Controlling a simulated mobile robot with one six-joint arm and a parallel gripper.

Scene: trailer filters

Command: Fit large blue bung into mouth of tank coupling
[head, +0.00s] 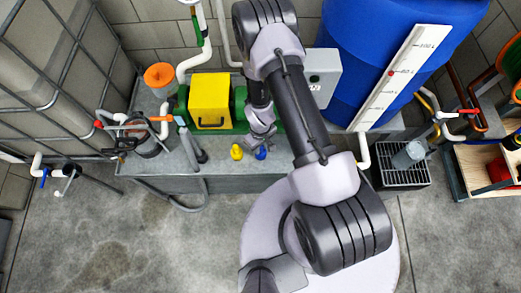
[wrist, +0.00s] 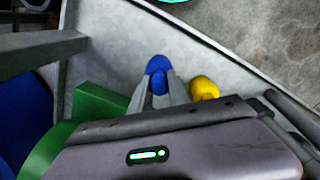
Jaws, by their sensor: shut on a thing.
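The blue bung (head: 260,153) is near the front edge of the grey bench, just right of a yellow bung (head: 237,152). In the wrist view the blue bung (wrist: 157,66) is between the fingertips, and the yellow bung (wrist: 204,88) is close beside them. My gripper (head: 262,143) points down and is shut on the blue bung. I cannot tell whether the bung still touches the bench. I cannot make out the tank coupling's mouth with certainty; a white pipe (head: 364,150) hangs below the blue tank (head: 365,45).
A yellow box (head: 209,97) on a green machine stands behind the gripper. A caged tank (head: 50,75) fills the far left. A dark crate (head: 402,177) stands at right. The front floor is clear.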

